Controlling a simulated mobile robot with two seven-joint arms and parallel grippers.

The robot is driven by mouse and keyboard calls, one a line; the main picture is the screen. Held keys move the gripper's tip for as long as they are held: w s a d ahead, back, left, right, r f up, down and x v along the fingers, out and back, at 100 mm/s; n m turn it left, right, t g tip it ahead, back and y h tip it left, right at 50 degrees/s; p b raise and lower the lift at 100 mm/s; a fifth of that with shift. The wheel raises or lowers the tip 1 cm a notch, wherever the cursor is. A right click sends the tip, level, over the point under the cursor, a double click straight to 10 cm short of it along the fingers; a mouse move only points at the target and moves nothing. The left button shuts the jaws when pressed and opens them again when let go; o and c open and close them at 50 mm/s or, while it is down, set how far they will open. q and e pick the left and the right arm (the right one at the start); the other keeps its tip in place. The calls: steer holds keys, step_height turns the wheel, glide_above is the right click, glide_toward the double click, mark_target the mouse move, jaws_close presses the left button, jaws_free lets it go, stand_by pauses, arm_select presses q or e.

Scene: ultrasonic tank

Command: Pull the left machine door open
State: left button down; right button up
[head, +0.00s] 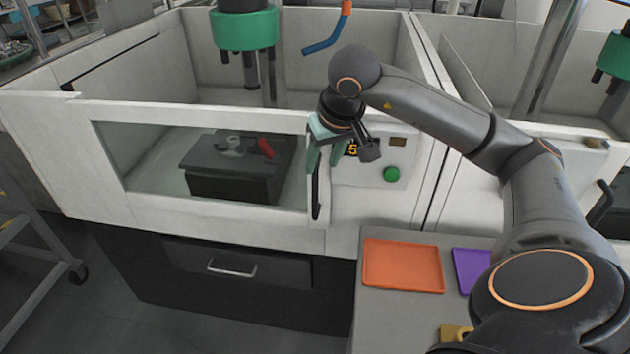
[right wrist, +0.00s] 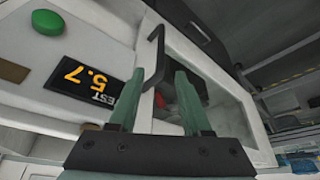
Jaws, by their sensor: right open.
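The left machine door (head: 215,112) is a white front panel with a large window, and it looks shut, in line with the control panel to its right. Its black vertical handle (head: 316,195) is at the door's right edge. My right gripper (head: 324,158), with green fingers, is at the upper part of the handle. In the right wrist view my gripper (right wrist: 158,76) is open, and the handle (right wrist: 158,62) shows between its fingertips. I cannot tell whether the fingers touch it. My left gripper is not in view.
The control panel has a green button (head: 391,174) and a display (right wrist: 92,85) reading 5.7. Through the window I see a dark block (head: 235,185) with a red part on it. An orange tray (head: 403,266) and a purple tray (head: 470,270) lie on the grey surface below. A cart (head: 35,250) stands at left.

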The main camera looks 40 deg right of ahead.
mark_target(317, 178)
steer(key=x, duration=0.9)
steer(key=shift+a, duration=0.1)
jaws_close()
stand_by(1.1)
